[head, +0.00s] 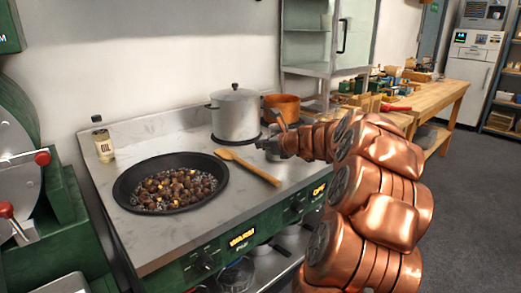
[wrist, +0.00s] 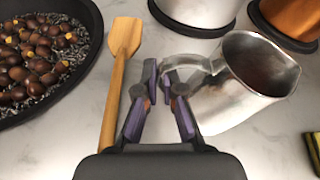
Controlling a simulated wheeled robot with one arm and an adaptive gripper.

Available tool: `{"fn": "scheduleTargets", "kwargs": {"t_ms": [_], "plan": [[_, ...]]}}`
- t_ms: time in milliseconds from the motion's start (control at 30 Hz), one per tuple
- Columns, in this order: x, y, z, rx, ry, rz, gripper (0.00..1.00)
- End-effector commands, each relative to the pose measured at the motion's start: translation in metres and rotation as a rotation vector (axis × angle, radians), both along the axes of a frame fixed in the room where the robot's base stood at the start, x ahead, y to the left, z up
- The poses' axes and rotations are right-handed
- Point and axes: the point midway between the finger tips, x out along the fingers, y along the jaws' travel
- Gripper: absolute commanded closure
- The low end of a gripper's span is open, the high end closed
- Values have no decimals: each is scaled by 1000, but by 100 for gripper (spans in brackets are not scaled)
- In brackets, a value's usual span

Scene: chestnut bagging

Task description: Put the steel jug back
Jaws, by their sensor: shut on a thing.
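The steel jug (wrist: 248,85) is a shiny metal jug with a handle. In the wrist view it is right of my gripper (wrist: 160,78), slightly tilted in the picture. My gripper's fingers are shut on the jug's handle (wrist: 194,64). Whether the jug rests on the worktop or hangs just above it, I cannot tell. In the head view my gripper (head: 271,148) is over the right part of the worktop, and the jug is mostly hidden by my arm.
A wooden spatula (head: 250,167) lies left of my gripper, beside a black pan of chestnuts (head: 122,195). A lidded steel pot (head: 235,115) and a copper pot (head: 283,106) stand behind. An oil bottle (head: 103,142) is at the back left. A yellow-black item (wrist: 313,150) lies at right.

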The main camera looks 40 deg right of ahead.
Motion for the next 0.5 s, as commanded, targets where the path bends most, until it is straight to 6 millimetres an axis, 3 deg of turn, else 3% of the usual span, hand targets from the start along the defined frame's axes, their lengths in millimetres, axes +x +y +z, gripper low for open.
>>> {"fn": "scheduleTargets", "kwargs": {"t_ms": [233,300,500], "plan": [[0,0,-4,-1,-1,1,100],[0,1,-4,-1,0,1,89],[0,1,-4,0,0,1,69]]}}
